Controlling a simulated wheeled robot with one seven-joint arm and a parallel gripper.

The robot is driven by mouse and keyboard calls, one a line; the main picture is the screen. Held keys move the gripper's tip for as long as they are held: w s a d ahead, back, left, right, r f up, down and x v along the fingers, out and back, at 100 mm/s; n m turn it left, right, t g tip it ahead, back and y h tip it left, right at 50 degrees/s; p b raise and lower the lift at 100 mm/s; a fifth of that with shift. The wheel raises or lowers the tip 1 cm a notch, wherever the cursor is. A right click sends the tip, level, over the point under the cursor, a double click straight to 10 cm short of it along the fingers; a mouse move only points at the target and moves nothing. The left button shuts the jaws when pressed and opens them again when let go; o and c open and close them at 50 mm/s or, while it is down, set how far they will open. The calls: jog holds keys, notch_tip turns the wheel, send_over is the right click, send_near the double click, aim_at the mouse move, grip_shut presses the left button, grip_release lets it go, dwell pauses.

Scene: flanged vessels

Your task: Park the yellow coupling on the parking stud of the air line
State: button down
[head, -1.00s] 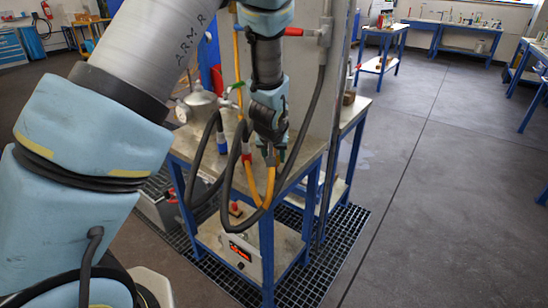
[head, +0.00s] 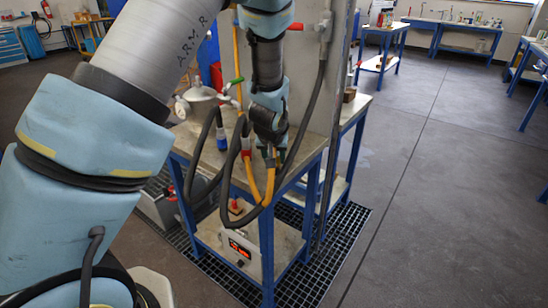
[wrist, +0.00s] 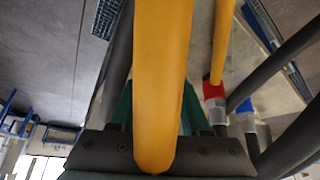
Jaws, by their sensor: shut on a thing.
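My gripper (head: 270,158) is shut at the near right part of the bench, with a yellow hose hanging from it in a loop. In the wrist view the thick yellow hose (wrist: 160,70) runs down the middle between the green fingers of my gripper (wrist: 158,115). The yellow coupling at its end is hidden by the hose and the fingers. I cannot pick out the parking stud in either view.
Black hoses (head: 238,175) loop close by. The bench (head: 305,150) has blue legs, and a grey column (head: 338,60) stands behind. Open floor lies to the right.

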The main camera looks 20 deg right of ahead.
jog(key=shift+f+b, duration=0.6)
jog(key=shift+f, duration=0.2)
jog(key=shift+c, duration=1.4)
grip_release()
jog(key=shift+r, duration=0.1)
